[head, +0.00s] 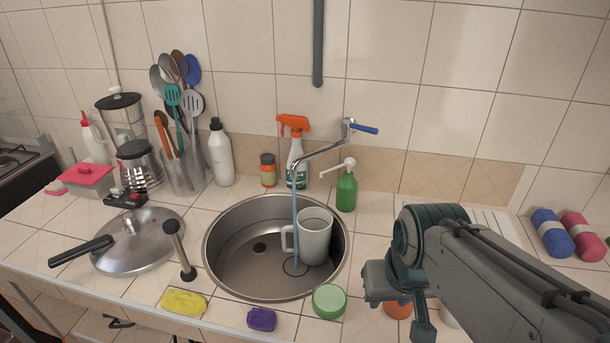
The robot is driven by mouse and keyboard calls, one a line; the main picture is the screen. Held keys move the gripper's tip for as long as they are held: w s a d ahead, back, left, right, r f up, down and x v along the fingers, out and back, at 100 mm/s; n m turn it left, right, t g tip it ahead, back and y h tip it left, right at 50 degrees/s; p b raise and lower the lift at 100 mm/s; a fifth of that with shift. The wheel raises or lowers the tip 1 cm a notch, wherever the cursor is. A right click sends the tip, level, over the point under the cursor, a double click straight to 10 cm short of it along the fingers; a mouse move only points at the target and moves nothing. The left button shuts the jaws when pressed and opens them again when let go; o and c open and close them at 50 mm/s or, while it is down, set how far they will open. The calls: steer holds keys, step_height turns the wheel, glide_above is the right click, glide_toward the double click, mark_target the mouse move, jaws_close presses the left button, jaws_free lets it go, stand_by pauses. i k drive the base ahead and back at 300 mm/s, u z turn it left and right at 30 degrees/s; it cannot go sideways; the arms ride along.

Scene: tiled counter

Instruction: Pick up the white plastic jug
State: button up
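The white plastic jug (315,238) stands upright inside the round metal sink (226,222), towards its right side. Its handle points left. A thin blue stream of water from the tap falls at the handle side of the jug. My gripper (400,297) is at the lower right, outside the sink and apart from the jug. It points downward near the counter's front edge. Its fingers are seen from behind and partly cut off, so I cannot tell how wide they are.
A green soap pump bottle (346,190) and an orange-topped spray bottle (297,160) stand behind the sink. A green round lid (329,301), purple sponge (262,319) and yellow sponge (184,302) lie in front. A pot lid (135,245) is left.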

mark_target(314, 224)
steer(key=k, duration=1)
steer(key=u, duration=2)
steer(key=i, duration=1.3)
steer(key=z, duration=2.05)
steer(key=i, duration=0.5)
